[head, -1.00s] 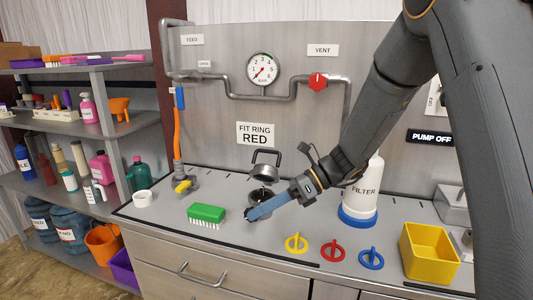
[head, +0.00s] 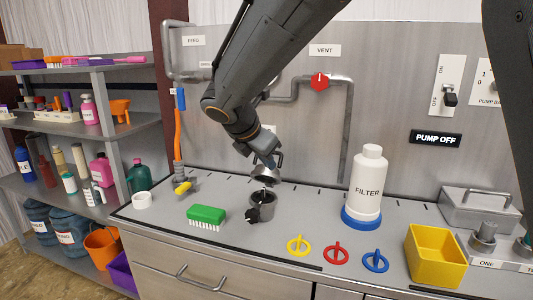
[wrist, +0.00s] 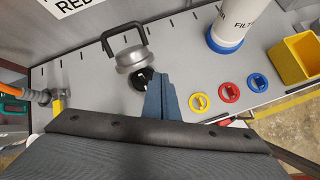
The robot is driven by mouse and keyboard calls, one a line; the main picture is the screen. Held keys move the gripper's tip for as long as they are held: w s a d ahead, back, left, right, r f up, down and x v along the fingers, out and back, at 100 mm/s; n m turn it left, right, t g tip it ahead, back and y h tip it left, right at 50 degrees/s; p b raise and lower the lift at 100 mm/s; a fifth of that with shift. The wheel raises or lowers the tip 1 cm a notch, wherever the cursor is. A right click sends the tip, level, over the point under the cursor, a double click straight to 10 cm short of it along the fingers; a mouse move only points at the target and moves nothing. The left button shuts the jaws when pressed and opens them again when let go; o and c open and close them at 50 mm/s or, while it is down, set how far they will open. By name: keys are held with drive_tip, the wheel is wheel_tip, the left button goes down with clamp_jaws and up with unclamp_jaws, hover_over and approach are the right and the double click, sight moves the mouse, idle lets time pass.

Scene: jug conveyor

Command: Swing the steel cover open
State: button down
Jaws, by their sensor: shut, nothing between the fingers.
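The steel cover (head: 266,174) is a grey dome with a dark loop handle (wrist: 128,38). It stands raised and tilted above the back of a small steel cup (head: 262,207) on the counter. In the wrist view the cover (wrist: 130,60) is just left of and beyond my fingertips. My gripper (head: 270,160) has blue fingers, shut and empty, close behind or beside the cover in the head view; I cannot tell whether they touch it. It also shows in the wrist view (wrist: 158,82). A black knob (head: 252,215) sits at the cup's front. My gripper partly hides the handle in the head view.
A green brush (head: 206,214) and a white ring (head: 142,200) lie left. Yellow (head: 299,245), red (head: 336,253) and blue (head: 375,261) rings lie front right. A filter bottle (head: 366,185) and yellow bin (head: 436,255) stand right. A pipe (head: 348,130) runs along the back panel.

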drive_tip(key=w+a+r+n+t+y, duration=0.1)
drive_tip(key=w+a+r+n+t, duration=0.1)
drive_tip(key=a+r+n, duration=0.25)
drive_tip(key=shift+n, duration=0.55)
drive_tip(key=p+x, duration=0.1)
drive_tip(key=x, duration=0.3)
drive_tip(key=w+r+p+x, duration=0.1)
drive_tip(key=x, duration=0.3)
drive_tip(key=p+x, duration=0.1)
drive_tip(key=x, duration=0.2)
drive_tip(key=shift+w+d, duration=0.45)
drive_tip(key=shift+w+d+f, duration=0.1)
drive_tip(key=shift+w+f, duration=0.05)
drive_tip(key=shift+w, duration=0.45)
